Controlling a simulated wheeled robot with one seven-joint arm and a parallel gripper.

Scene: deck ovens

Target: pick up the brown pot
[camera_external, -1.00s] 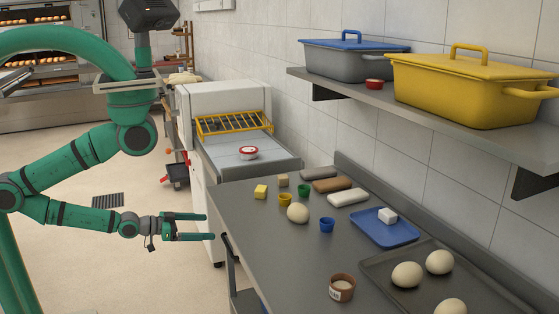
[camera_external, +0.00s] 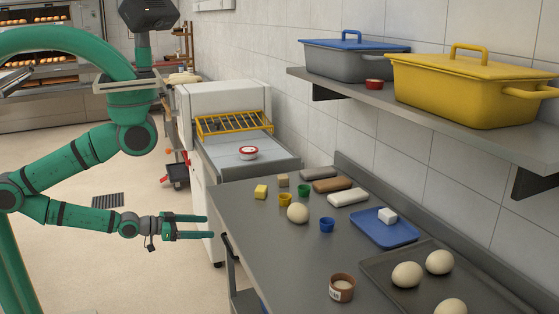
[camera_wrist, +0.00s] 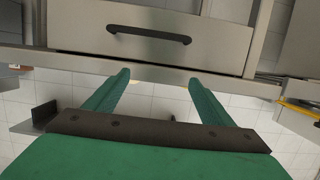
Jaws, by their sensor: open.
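The brown pot (camera_external: 342,288) stands upright near the front edge of the steel worktop (camera_external: 263,256), with pale contents at its top and a light label on its side. My gripper (camera_external: 208,227) is open and empty, left of the worktop's edge and well apart from the pot. In the wrist view my two green fingers (camera_wrist: 160,84) are spread, with nothing between them.
A dough ball (camera_external: 298,213), small blue cup (camera_external: 327,225), blue tray (camera_external: 385,236) and dark baking tray (camera_external: 375,268) with dough balls are on the worktop. A shelf (camera_external: 455,116) with lidded bins overhangs it. The worktop left of the pot is clear.

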